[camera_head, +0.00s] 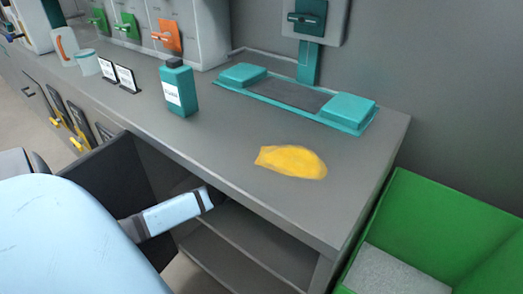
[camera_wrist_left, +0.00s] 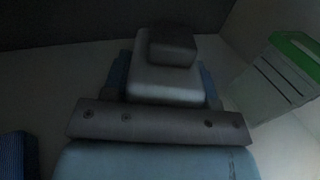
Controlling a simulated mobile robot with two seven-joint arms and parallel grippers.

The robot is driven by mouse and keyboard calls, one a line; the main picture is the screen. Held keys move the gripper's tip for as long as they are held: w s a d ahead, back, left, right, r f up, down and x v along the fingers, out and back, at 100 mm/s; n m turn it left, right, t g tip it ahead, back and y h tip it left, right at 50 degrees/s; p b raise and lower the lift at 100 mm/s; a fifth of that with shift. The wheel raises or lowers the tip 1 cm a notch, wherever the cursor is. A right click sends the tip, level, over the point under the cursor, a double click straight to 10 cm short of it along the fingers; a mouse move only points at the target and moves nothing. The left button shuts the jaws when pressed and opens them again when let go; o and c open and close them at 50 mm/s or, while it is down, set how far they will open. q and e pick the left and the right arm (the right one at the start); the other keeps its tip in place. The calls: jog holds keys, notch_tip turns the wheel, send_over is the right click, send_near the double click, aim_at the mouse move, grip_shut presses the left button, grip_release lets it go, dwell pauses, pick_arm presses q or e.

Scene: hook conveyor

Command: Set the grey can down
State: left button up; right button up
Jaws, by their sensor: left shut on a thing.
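My left gripper (camera_wrist_left: 164,74) shows in the left wrist view, its blue fingers on either side of a grey body with a darker block at its end. This body appears to be the grey can (camera_wrist_left: 165,88), and the gripper is shut on it. The picture is dark, so the can's lower parts and what lies under it are hard to make out. In the head view I cannot make out the can or the left gripper; light blue parts of my arm fill the lower left. My right gripper is in neither view.
A grey counter (camera_head: 235,140) carries a teal bottle (camera_head: 179,90), a teal-ended tray (camera_head: 290,92), small signs (camera_head: 120,76) and a yellow patch (camera_head: 291,161). An open cabinet (camera_head: 225,240) is below. A green bin (camera_head: 440,220) stands right. The counter's front right is bare around the patch.

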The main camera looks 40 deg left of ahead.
pick_arm(q)
jog(key=shift+r, duration=0.1)
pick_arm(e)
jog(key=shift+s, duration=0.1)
pick_arm(q)
jog(key=shift+f, duration=0.25)
jog(key=o, duration=1.1)
jog(key=shift+s, duration=0.1)
jog(key=shift+o, duration=0.2)
jog(key=shift+r, duration=0.2)
jog(key=p+v, duration=0.2)
jog(key=v, duration=0.5)
jog(key=shift+r, duration=0.1)
jog(key=p+v, duration=0.1)
jog(key=v, duration=0.3)
jog(key=shift+s+a, duration=0.1)
jog(key=shift+s, duration=0.3)
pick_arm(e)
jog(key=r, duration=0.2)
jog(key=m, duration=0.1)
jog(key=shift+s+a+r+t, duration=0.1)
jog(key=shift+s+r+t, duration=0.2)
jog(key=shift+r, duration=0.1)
